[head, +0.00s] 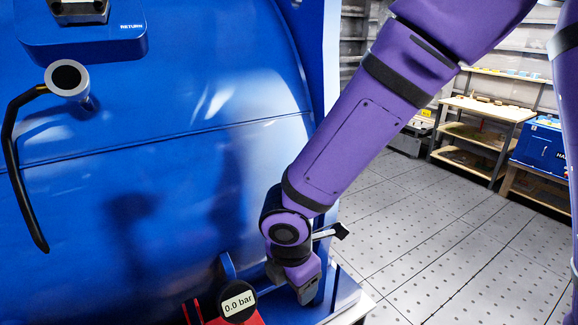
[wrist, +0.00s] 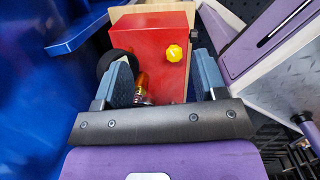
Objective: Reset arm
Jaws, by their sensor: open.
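My gripper (head: 304,290) is low at the front of the large blue tank (head: 150,150) in the head view, pointing down, its fingers mostly hidden. In the wrist view my gripper (wrist: 163,60) is open, with a grey-blue finger on each side. An amber and metal fitting (wrist: 141,86) shows between the fingers, close to the left one. I see nothing clamped in the jaws.
A round gauge reading 0.0 bar (head: 238,302) stands just left of my gripper. A black curved lever (head: 17,170) hangs from the tank at far left. A wooden workbench (head: 485,108) and a blue case (head: 540,145) stand at the back right. The grey floor (head: 440,240) between is clear.

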